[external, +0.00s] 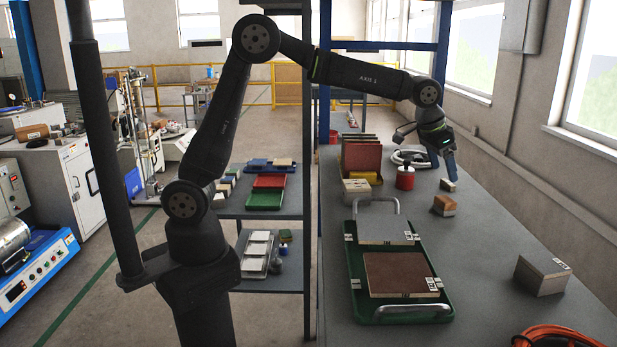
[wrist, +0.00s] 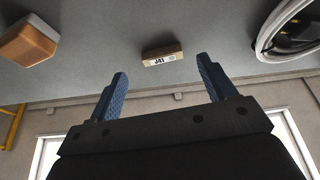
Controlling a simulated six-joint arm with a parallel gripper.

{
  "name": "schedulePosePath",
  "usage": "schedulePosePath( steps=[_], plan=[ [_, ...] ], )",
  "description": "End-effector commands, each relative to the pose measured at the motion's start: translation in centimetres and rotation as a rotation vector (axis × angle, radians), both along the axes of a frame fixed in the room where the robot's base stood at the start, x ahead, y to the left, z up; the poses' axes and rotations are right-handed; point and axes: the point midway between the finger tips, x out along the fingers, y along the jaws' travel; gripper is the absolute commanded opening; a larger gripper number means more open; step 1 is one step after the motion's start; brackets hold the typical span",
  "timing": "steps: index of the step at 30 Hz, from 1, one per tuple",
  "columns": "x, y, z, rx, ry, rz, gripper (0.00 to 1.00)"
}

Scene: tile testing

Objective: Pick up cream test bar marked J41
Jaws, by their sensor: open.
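The cream test bar marked J41 (wrist: 162,58) lies on the grey bench in the wrist view, its label facing me. In the external view a small cream bar (external: 448,185) sits near the bench's right side, just below my gripper. My gripper (external: 452,168) is above and close to it, with blue fingers pointing down. In the wrist view my gripper (wrist: 162,72) is open and empty, and the bar shows beyond the fingertips, in line with the gap between them. The exact distance to the bar cannot be told.
A brown-topped block (external: 444,205) stands near the bar; it also shows in the wrist view (wrist: 27,42). The green tray (external: 360,295) holds tiles. The wall runs along the bench's right.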

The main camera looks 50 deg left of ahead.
Motion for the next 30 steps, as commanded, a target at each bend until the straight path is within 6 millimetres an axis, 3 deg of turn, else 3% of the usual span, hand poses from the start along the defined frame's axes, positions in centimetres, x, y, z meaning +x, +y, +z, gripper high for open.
schedulePosePath(
  steps=[6,14,21,30],
  plan=[
    [1.3,-0.6,-3.0,0.002,0.001,0.000,0.76],
    [1.5,-0.7,-3.3,-0.001,-0.001,0.001,0.76],
    [1.5,-0.7,-3.3,0.000,0.000,0.000,0.29],
    [1.5,-0.7,-3.2,0.000,0.000,0.000,0.28]
  ],
)
